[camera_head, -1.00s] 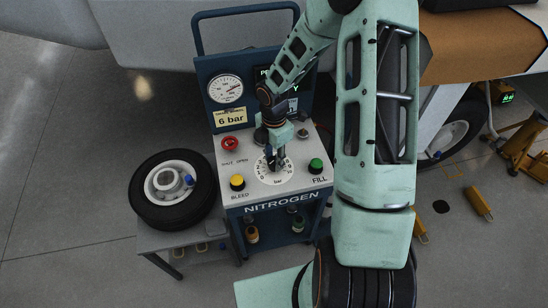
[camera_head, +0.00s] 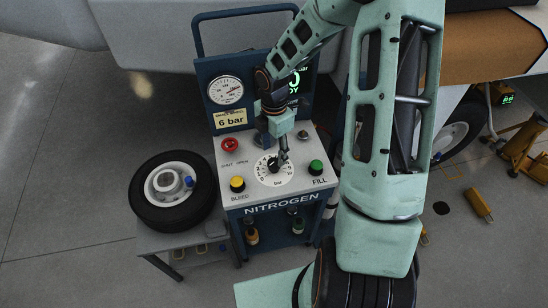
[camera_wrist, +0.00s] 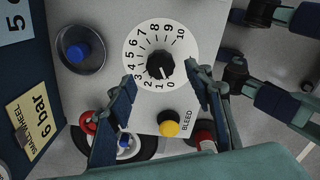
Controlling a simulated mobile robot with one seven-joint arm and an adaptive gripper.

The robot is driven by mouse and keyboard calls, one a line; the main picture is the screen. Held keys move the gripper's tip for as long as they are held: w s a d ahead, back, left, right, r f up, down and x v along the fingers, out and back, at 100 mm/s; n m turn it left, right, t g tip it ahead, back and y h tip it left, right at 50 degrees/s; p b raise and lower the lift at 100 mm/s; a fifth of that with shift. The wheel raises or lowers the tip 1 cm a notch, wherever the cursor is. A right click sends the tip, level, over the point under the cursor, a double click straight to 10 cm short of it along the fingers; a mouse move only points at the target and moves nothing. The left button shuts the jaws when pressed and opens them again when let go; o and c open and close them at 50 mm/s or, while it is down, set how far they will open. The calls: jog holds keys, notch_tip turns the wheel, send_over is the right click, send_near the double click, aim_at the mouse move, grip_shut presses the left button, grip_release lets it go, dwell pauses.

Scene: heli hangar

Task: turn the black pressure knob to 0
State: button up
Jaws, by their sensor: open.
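The black pressure knob (camera_head: 273,164) sits in the middle of a white dial (camera_head: 264,179) on the blue nitrogen cart. In the wrist view the knob (camera_wrist: 160,66) shows whole, inside a dial numbered 0 to 10. A pale mark on the knob appears to point toward the 0 end of the scale; the small picture leaves its exact setting uncertain. My gripper (camera_head: 281,157) is just above and right of the knob in the head view. In the wrist view its fingers (camera_wrist: 165,82) are spread apart and empty, with the knob free beyond the gap between them.
Around the dial are a red knob (camera_head: 230,145), a yellow BLEED button (camera_head: 237,184) and a green FILL button (camera_head: 316,167). A gauge (camera_head: 226,90) and a "6 bar" label (camera_head: 230,118) are on the back panel. A tyre (camera_head: 146,209) lies left of the cart.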

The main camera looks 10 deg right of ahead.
aim_at(274, 162)
notch_tip(274, 162, up, 7)
dwell(0.3)
jog(key=shift+r, duration=0.15)
